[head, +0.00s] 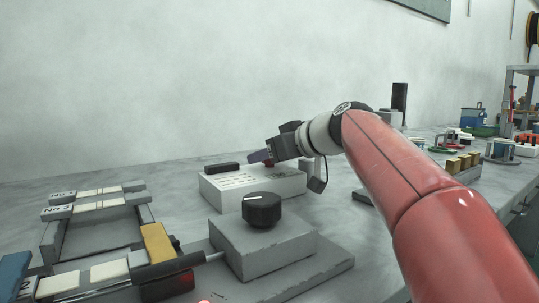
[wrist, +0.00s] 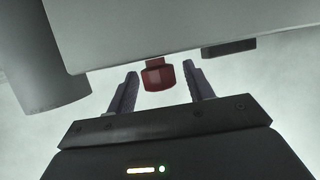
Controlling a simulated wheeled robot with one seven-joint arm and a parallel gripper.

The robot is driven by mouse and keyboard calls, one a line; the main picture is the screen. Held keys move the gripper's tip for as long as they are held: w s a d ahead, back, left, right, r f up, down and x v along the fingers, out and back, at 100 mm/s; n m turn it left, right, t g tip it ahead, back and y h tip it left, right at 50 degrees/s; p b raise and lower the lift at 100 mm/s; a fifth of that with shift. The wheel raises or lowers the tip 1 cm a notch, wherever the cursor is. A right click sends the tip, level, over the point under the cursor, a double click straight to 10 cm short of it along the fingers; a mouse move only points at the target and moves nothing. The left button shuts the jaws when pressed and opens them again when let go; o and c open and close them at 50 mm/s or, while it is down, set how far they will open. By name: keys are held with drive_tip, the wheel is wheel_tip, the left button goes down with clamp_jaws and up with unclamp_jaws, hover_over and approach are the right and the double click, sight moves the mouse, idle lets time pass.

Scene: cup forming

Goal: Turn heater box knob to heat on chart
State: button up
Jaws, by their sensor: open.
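A white box (head: 285,186) with printed markings on its front stands on the bench in the head view. A small red knob (wrist: 158,76) shows at this box's edge in the wrist view, between my gripper's two fingers. My gripper (head: 260,157) is over the box's back part, open, with a gap on each side of the red knob. In the head view the red knob is mostly hidden by the gripper. A grey box (head: 250,246) with a large black knob (head: 262,209) stands nearer; a white line marks that knob. I cannot tell which is the heater box.
A black block (head: 222,168) sits on the white box, left of my gripper; it shows in the wrist view (wrist: 228,47). A grey cylinder (wrist: 45,75) is at the wrist view's left. A grey frame (head: 70,240) with pale strips is at the left. The wall is behind.

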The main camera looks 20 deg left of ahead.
drive_tip(key=c, duration=1)
drive_tip(key=shift+m+t, duration=0.4)
drive_tip(key=shift+t, duration=0.1)
drive_tip(key=shift+s+r+m+t+h, duration=0.1)
drive_tip(key=shift+m+t+h, duration=0.4)
drive_tip(key=shift+m+t, duration=0.1)
drive_tip(key=m+t+h+p, duration=0.2)
drive_tip(key=m, duration=0.1)
drive_tip(key=shift+a+t+h, duration=0.15)
drive_tip(key=shift+t+h, duration=0.15)
drive_tip(key=shift+h, duration=0.1)
drive_tip(key=shift+m+t+h, duration=0.7)
drive_tip(key=shift+m+h, duration=0.4)
drive_tip(key=shift+m, duration=0.1)
drive_tip(key=shift+m+h+b, duration=0.3)
drive_tip(key=shift+h+b, duration=0.05)
drive_tip(key=shift+h, duration=0.05)
